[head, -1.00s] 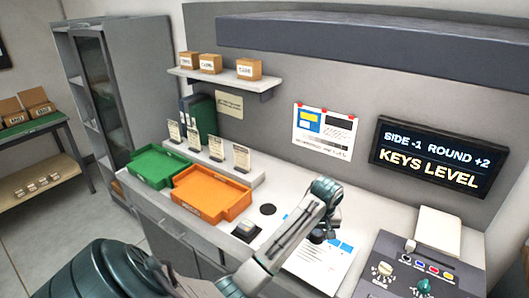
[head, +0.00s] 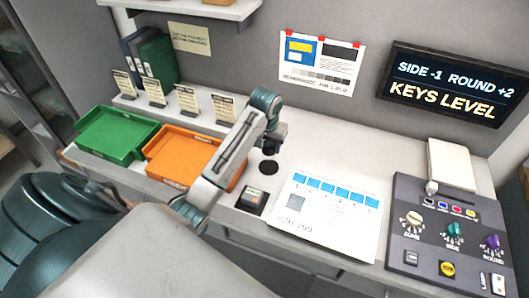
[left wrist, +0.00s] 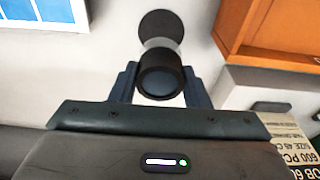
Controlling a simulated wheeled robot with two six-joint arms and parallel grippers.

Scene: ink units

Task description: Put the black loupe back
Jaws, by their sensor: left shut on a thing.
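The black loupe (head: 271,143) is held by my left gripper (head: 268,128), above the white counter beside the orange tray. In the left wrist view the loupe (left wrist: 160,74) is a dark cylinder with a paler band, and it sits between the two fingers of the gripper (left wrist: 160,88). A flat round black spot (head: 268,168) is on the counter just below the loupe in the head view. It also shows beyond the loupe in the left wrist view (left wrist: 161,21). Whether the loupe touches the counter cannot be told. My right gripper is not in view.
The orange tray (head: 233,178) and green tray (head: 90,150) stand left of the loupe. A small dark block (head: 252,200) is in front of the spot. A printed sheet (head: 335,225) lies to the right, then a knob console (head: 425,240). Label cards (head: 188,98) stand behind.

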